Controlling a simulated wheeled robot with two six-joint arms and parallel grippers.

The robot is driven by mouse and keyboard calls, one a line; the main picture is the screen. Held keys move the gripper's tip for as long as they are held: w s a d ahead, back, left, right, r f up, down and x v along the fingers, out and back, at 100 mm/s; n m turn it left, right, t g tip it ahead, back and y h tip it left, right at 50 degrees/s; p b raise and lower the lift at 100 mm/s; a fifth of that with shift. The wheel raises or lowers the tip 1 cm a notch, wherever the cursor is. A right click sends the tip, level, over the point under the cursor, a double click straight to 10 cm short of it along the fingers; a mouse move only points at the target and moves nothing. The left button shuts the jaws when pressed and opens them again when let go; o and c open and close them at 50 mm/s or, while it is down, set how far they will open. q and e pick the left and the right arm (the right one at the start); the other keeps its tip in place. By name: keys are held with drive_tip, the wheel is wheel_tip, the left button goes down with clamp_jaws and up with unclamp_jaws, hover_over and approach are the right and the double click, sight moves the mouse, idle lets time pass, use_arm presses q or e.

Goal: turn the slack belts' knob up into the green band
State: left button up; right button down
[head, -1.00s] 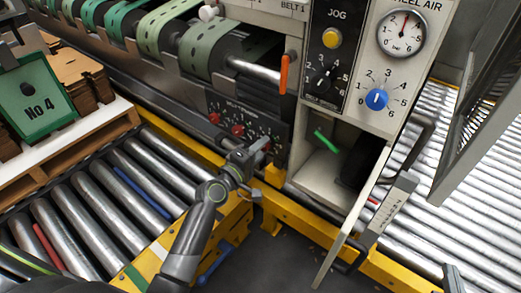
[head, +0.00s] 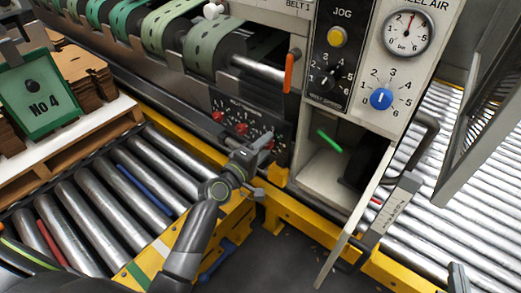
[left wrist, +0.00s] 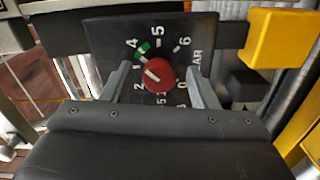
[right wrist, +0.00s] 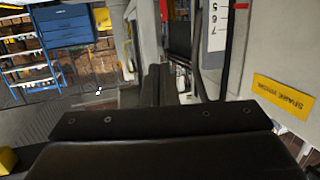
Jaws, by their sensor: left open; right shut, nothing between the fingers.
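The knob panel (head: 255,125) is dark and sits low on the machine, under the green belts (head: 214,45). Two red knobs (head: 241,129) show on it in the head view, left of my left gripper (head: 264,147). In the left wrist view a red knob (left wrist: 159,76) lies between the two spread fingers of my left gripper (left wrist: 160,84), which show no clear contact with it. Its white pointer aims up-left, below the green band (left wrist: 143,49) near the 4. My right gripper (right wrist: 158,85) is shut and empty in the right wrist view.
An orange lever (head: 289,72) hangs above the panel's right end. A cabinet with a blue knob (head: 381,98), a gauge (head: 408,33) and an open door (head: 365,215) stands to the right. A yellow rail (head: 320,228) runs below. Rollers (head: 95,200) lie left.

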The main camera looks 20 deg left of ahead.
use_arm(q)
drive_tip(key=v, duration=1.7)
drive_tip(key=shift+s+b, duration=0.2)
drive_tip(key=shift+b, duration=0.15)
use_arm(e)
drive_tip(key=shift+w+r+t, duration=0.2)
drive_tip(key=shift+r+t, duration=0.5)
drive_tip(key=shift+r, duration=0.4)
drive_tip(key=shift+w+r+t, duration=0.15)
drive_tip(key=shift+r+t, duration=0.55)
drive_tip(key=shift+r, duration=0.35)
